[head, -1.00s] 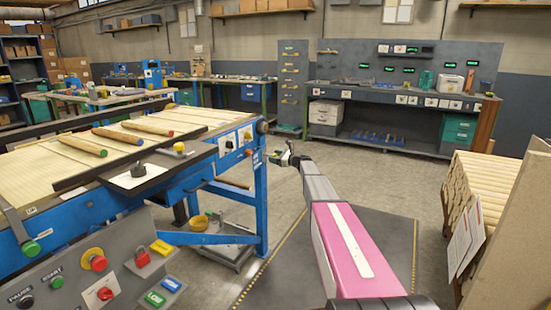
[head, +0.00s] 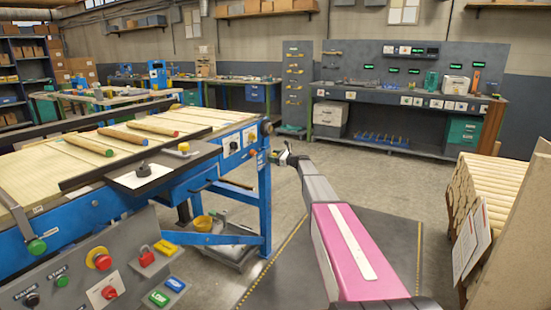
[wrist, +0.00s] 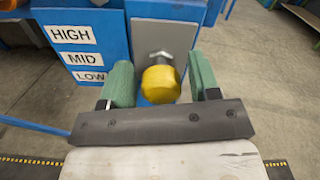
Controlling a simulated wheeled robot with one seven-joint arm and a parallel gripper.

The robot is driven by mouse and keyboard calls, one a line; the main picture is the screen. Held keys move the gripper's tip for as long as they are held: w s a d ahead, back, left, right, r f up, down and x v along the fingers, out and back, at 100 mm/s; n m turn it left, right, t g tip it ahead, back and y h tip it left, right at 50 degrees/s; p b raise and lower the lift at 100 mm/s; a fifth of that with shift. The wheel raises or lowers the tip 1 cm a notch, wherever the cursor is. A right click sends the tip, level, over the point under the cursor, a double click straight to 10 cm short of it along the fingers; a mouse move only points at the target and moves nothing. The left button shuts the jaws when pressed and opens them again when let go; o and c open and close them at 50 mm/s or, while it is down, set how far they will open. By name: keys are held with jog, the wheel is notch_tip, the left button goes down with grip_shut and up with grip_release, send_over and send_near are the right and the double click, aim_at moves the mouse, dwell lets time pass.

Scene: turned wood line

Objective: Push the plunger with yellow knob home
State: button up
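In the wrist view a round yellow knob (wrist: 160,84) sits on a short metal stem (wrist: 160,57) in front of a grey plate (wrist: 162,38) on a blue post. The plunger's stem shows between knob and plate. My gripper (wrist: 161,82) has two green fingers, one on each side of the knob. A gap shows on the right of the knob; the gap on the left is narrower. In the head view my gripper (head: 281,156) is just right of the blue machine's corner post (head: 264,185); the plunger's knob is not clearly visible there.
Another yellow knob (head: 183,148) stands on the blue machine's ledge. A control panel (head: 85,280) is at the lower left. Stacked wood (head: 470,195) stands at the right. Floor right of the machine is clear.

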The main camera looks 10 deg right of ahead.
dwell(0.3)
jog(key=v, duration=1)
jog(key=shift+s+d, duration=0.25)
jog(key=shift+d, duration=0.05)
